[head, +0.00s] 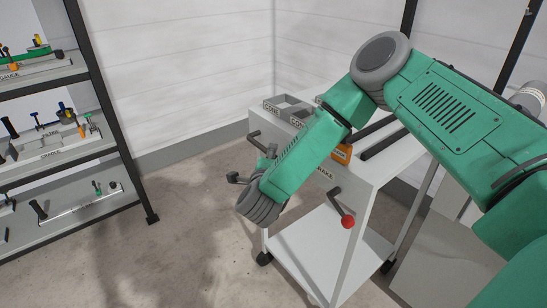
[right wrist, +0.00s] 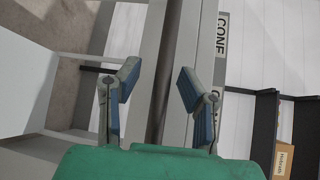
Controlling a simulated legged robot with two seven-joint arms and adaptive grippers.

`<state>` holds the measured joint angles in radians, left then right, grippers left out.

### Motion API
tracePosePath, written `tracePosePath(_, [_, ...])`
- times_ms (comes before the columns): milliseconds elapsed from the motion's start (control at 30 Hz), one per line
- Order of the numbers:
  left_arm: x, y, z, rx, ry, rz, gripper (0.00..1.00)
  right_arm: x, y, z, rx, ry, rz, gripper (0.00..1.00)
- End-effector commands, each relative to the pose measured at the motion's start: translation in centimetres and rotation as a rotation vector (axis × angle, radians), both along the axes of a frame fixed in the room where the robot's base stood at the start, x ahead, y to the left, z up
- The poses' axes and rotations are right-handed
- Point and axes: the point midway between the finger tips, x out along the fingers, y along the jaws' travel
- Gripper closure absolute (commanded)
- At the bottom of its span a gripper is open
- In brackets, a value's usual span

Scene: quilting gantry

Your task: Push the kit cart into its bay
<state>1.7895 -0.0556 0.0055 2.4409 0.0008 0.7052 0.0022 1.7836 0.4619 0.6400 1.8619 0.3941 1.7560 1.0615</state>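The kit cart (head: 340,250) is a white two-level trolley on dark casters, standing on the concrete floor near the back wall. A dark handle (head: 259,141) sticks out from its near side; a lever with a red knob (head: 348,222) is by the front corner. My right arm reaches across the cart and hides part of it. My right gripper (right wrist: 157,87) is open, its blue-padded fingers either side of a dark bar (right wrist: 165,70) with gaps showing; whether it touches is unclear. My left gripper is out of view.
A dark-framed shelf rack (head: 110,160) with tools stands at left. Grey panels (head: 440,265) are right of the cart. The floor (head: 190,220) between rack and cart is clear.

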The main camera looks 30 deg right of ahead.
Motion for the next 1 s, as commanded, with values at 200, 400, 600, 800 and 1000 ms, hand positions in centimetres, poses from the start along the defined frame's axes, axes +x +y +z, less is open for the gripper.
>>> tracePosePath(200, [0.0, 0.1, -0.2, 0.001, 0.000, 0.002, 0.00, 0.9, -1.3, -0.4, 0.006, -0.001, 0.002, 0.66])
tracePosePath(400, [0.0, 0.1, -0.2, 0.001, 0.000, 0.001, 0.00, 1.0, -1.8, -0.6, 0.013, -0.001, 0.001, 0.66])
tracePosePath(600, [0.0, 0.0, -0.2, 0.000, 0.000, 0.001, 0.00, 1.0, -1.4, -0.5, 0.008, 0.000, 0.002, 1.00])
tracePosePath(800, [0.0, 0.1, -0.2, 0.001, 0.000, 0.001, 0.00, 0.9, -0.8, -0.4, 0.004, 0.003, 0.006, 1.00])
tracePosePath(1000, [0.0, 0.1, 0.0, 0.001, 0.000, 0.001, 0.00, 1.0, -2.0, -0.3, 0.007, 0.004, 0.012, 1.00])
